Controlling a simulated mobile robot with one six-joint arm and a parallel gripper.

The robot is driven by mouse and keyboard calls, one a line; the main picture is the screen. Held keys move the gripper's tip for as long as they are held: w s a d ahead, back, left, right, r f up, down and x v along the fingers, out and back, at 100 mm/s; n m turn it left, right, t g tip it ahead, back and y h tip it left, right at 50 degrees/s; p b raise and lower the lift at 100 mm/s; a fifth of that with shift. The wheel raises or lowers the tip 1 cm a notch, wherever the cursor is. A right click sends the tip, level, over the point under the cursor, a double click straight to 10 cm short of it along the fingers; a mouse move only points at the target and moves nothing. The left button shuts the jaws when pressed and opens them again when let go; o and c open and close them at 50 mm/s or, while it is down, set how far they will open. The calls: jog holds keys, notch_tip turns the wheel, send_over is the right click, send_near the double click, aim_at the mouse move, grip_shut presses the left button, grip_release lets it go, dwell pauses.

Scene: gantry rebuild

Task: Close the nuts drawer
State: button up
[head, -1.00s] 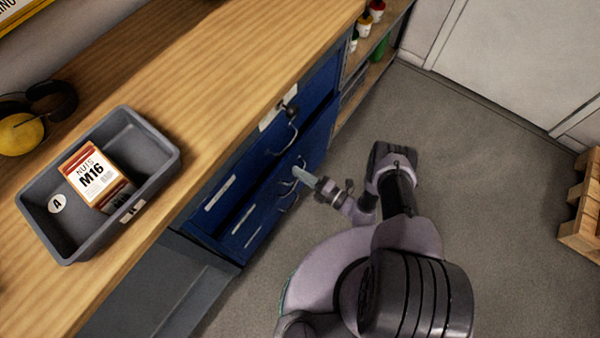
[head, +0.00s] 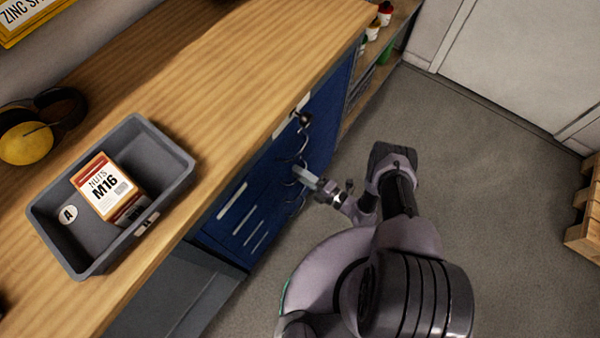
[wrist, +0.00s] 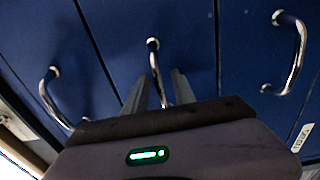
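The blue drawer unit (head: 262,195) under the bench shows several fronts with metal handles and pale label strips, too small to read in the head view. All visible fronts look flush, so I cannot tell which is the nuts drawer. My gripper (head: 306,175) is at one of the lower handles. In the wrist view, my gripper's two fingers (wrist: 160,88) point at a blue front, one on each side of the middle handle (wrist: 154,62). A gap shows between the fingers, with the handle between them. Contact is unclear.
A grey bin (head: 190,172) with an M16 nuts box (head: 105,185) stands on the wooden bench top (head: 235,85). Yellow ear defenders (head: 25,143) lie beside it. A key or knob (head: 303,118) sticks out near the top drawer. The floor (head: 480,170) to the right is clear up to a pallet (head: 585,220).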

dwell(0.3)
jog(key=v, duration=1.7)
jog(key=shift+s, duration=0.2)
jog(key=shift+d, duration=0.15)
jog(key=w+d+r+n+g, duration=0.2)
jog(key=w+r+n+g, duration=0.2)
jog(key=r+n, duration=0.4)
jog(key=w+d+r+n+g, duration=0.2)
jog(key=w+r+n+g, duration=0.25)
jog(key=r, duration=0.45)
jog(key=a+r+n+g+h, duration=0.25)
jog(key=r+n, duration=0.35)
jog(key=r, duration=0.4)
jog(key=a+r+n+g+h, duration=0.1)
jog(key=a+r+n+h, duration=0.15)
jog(key=r+n, duration=0.5)
jog(key=s+a+r+n+t+h, duration=0.2)
jog(key=s+r+n+t+h, duration=0.1)
jog(key=s+r+n, duration=0.3)
jog(key=s+a+r+n+t+h, duration=0.3)
jog(key=s+r+n, duration=0.4)
jog(key=r, duration=0.6)
jog(key=s+h, duration=0.1)
jog(key=s, duration=0.1)
jog(key=shift+s+t, duration=0.3)
jog(key=shift+s, duration=0.1)
